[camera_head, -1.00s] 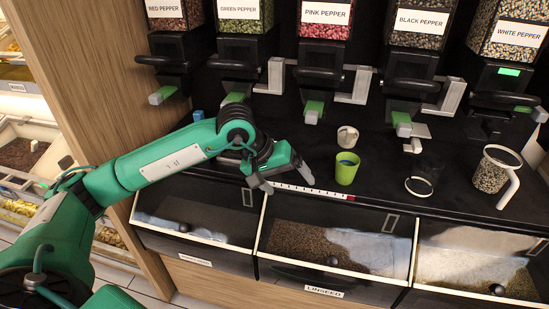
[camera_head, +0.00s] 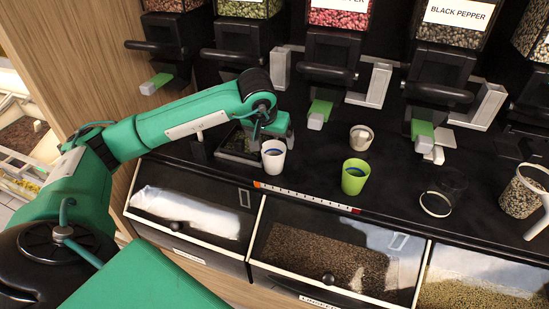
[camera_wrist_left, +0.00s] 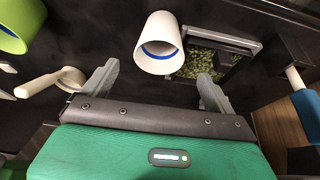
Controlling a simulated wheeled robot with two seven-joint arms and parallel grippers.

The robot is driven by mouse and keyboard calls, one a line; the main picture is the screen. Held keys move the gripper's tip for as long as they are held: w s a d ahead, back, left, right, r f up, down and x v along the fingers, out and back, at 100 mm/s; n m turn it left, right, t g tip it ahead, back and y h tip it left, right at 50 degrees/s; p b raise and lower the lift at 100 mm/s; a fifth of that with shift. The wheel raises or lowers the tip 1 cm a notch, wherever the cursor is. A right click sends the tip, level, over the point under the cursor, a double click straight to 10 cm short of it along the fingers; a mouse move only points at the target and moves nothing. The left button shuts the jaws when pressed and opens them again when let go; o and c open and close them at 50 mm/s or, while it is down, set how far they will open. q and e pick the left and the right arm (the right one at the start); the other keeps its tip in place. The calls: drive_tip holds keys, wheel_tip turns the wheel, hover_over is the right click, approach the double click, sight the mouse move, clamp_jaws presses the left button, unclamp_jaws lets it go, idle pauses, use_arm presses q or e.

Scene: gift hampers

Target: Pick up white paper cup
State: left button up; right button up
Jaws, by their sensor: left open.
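The white paper cup (camera_head: 273,162) stands upright on the black counter, its inside showing a blue band. In the left wrist view the white cup (camera_wrist_left: 160,35) is just beyond my fingertips, in line with the gap between them. My left gripper (camera_head: 266,128) is just behind the cup in the head view, its fingers mostly hidden. In the wrist view the left gripper (camera_wrist_left: 158,78) is open and empty, with a finger on each side. My right gripper is not in view.
A green cup (camera_head: 355,178) and a beige scoop (camera_head: 361,138) stand right of the white cup. A small tray of green pepper (camera_wrist_left: 215,58) lies close by it. Pepper dispensers (camera_head: 335,75) hang behind; lidded bins (camera_head: 325,262) are in front.

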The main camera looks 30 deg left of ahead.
sight(274, 152)
use_arm(q)
drive_tip(key=x, duration=0.3)
drive_tip(key=shift+w, duration=0.15)
drive_tip(key=shift+w+f+p, duration=0.1)
drive_tip(key=shift+f+p, duration=0.3)
drive_tip(key=shift+f, duration=0.25)
drive_tip(key=x, duration=0.3)
drive_tip(key=shift+f+p, duration=0.3)
drive_tip(key=shift+p, duration=0.1)
drive_tip(key=shift+w+f, duration=0.1)
drive_tip(key=shift+f, duration=0.1)
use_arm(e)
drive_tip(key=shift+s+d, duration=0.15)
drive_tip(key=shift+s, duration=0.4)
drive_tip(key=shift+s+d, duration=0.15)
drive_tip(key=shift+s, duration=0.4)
use_arm(q)
drive_tip(key=c, duration=0.9)
drive_tip(key=shift+c, duration=0.7)
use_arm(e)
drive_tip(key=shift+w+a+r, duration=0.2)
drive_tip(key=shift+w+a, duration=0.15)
